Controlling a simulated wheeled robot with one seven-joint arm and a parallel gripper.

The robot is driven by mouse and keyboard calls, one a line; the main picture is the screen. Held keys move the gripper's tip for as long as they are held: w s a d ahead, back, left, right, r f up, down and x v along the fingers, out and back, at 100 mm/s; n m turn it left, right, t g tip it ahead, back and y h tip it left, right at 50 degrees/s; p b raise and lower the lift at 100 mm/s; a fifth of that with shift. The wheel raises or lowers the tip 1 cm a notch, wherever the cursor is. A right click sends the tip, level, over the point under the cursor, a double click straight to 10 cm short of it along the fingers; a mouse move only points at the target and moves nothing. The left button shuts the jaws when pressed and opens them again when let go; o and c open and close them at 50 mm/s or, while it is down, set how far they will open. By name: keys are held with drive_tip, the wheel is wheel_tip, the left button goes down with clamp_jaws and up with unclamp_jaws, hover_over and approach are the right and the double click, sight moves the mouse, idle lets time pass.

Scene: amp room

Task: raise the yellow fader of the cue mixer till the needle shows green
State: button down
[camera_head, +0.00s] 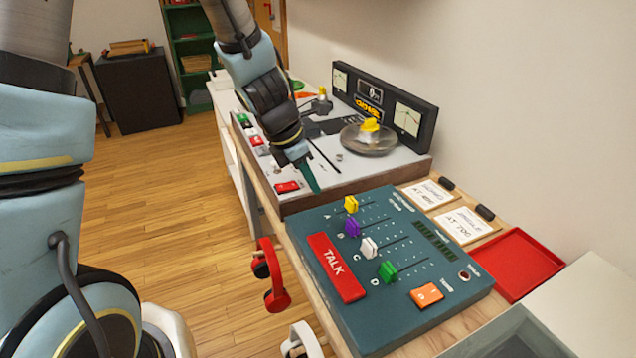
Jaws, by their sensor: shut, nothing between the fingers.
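The cue mixer is a dark teal panel (335,218) lying on the wooden bench. Its yellow fader (351,204) is at the left end of row A, with the slot running off to its right. My gripper (316,186) is shut and empty, pointing down just left of and above the yellow fader, with a visible gap between them. A black meter bridge (383,93) at the back carries a left dial (340,80) and a right dial (407,119). Their needles are too small to read surely, and I cannot tell which dial belongs to the mixer.
A console (385,167) with a yellow-topped turntable (369,138) lies behind. A red tray (515,262) lies right.

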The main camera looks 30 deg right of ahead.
sight(348, 204)
drive_tip(key=b+x, duration=0.1)
drive_tip(key=x, duration=0.6)
drive_tip(key=shift+f, duration=0.3)
drive_tip(key=d, duration=0.1)
drive_tip(key=d+p, duration=0.1)
drive_tip(key=shift+s+d+r, duration=0.15)
drive_tip(key=shift+d+r, duration=0.1)
drive_tip(key=shift+d, duration=0.05)
drive_tip(key=shift+d+f+p, duration=0.2)
drive_tip(key=shift+d+p, duration=0.2)
drive_tip(key=shift+d, duration=0.4)
drive_tip(key=shift+d+r+p, duration=0.2)
drive_tip(key=shift+d+p, duration=0.3)
drive_tip(key=shift+p, duration=0.15)
drive_tip(key=shift+d+f, duration=0.15)
drive_tip(key=shift+d, duration=0.05)
